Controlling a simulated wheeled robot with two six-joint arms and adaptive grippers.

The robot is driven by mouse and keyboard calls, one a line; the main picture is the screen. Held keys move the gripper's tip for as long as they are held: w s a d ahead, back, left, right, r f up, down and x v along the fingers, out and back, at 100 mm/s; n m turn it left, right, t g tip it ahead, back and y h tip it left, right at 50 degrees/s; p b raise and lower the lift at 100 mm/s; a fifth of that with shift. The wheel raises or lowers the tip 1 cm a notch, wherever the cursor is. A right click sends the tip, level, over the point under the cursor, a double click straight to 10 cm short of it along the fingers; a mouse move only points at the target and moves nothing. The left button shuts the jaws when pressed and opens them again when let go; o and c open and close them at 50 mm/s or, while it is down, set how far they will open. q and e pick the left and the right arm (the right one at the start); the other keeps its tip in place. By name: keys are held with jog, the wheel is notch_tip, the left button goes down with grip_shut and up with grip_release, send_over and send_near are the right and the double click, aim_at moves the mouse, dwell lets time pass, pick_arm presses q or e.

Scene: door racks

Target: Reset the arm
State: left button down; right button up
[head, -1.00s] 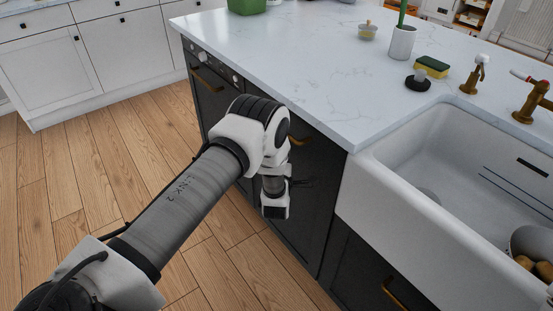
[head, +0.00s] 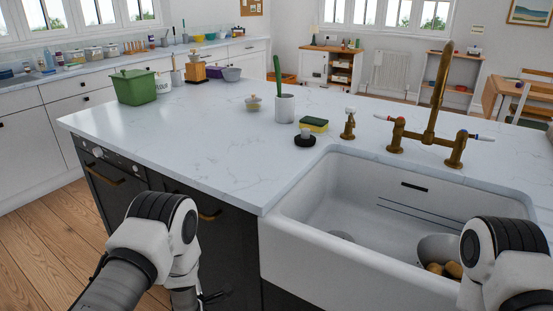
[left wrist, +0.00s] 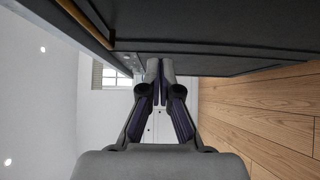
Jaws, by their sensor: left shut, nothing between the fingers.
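My left gripper (left wrist: 159,82) shows in the left wrist view with its two dark fingers together and nothing between them. It is beside the dark front of the island cabinet (left wrist: 220,40), which fills the top of that view. In the head view my left arm (head: 150,240) is bent at the lower left in front of the island, and its gripper is mostly out of the frame at the bottom. My right arm (head: 500,255) shows at the lower right over the sink's edge; its gripper is out of view.
The white countertop (head: 190,130) holds a green bin (head: 135,88), a cup with a green handle (head: 285,108), a sponge (head: 314,124) and a brass tap (head: 435,100). The sink (head: 340,200) holds a bowl with potatoes (head: 438,249). Wooden floor (head: 50,225) is free at left.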

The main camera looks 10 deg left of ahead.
pick_arm(q)
jog(key=s+d+f+m+g+h+p, duration=0.2)
jog(key=s+m+g, duration=0.3)
jog(key=s, duration=0.6)
jog(key=s+d+f+m+g+h+p, duration=0.2)
jog(key=s+m+g, duration=0.4)
jog(key=s+m, duration=0.3)
jog(key=s+d+f+m+g+h+p, duration=0.2)
jog(key=s+m+g, duration=0.3)
jog(key=s, duration=1)
jog(key=d+m+h+p, duration=0.1)
jog(key=m, duration=0.2)
jog(key=shift+d+g, duration=0.2)
jog(key=shift+g, duration=0.1)
